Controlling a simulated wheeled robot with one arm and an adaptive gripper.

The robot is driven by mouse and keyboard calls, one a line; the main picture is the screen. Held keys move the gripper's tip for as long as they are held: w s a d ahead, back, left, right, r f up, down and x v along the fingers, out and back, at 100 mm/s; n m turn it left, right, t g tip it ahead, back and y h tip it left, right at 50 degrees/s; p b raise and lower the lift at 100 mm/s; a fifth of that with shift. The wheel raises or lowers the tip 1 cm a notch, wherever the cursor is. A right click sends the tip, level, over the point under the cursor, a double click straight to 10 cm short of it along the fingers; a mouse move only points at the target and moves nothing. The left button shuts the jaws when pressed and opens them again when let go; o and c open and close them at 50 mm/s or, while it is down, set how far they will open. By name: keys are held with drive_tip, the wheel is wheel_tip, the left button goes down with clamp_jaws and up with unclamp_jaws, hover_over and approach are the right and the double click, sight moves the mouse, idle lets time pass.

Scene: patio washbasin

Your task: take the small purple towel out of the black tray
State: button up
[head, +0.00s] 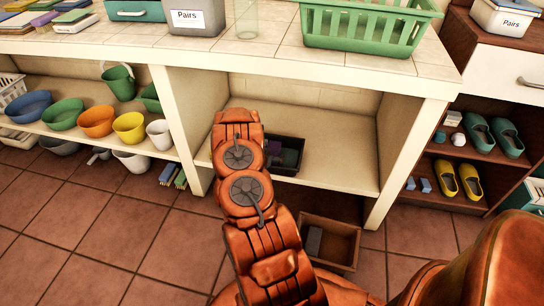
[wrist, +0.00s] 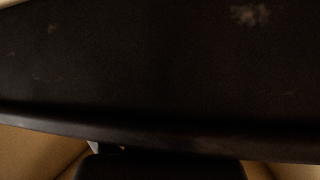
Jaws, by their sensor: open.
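The black tray (head: 286,171) sits on the middle shelf under the counter, its left part hidden behind my arm. My arm reaches into the shelf bay over the tray's left side, and hides my gripper from the head view. In the wrist view a broad black surface, probably the tray (wrist: 150,70), fills most of the picture at very close range. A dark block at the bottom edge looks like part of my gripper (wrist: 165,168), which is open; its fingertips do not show.
The counter (head: 270,68) is close above the bay, with a white upright (head: 402,150) to the right. A brown open box (head: 335,240) with a grey thing stands on the floor below. Colored bowls (head: 96,121) line the left shelf. Shoes (head: 470,179) sit on the right rack.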

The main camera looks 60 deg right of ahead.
drive_tip(key=shift+c, duration=0.2)
drive_tip(key=shift+r, duration=0.15)
drive_tip(key=c, duration=1.4)
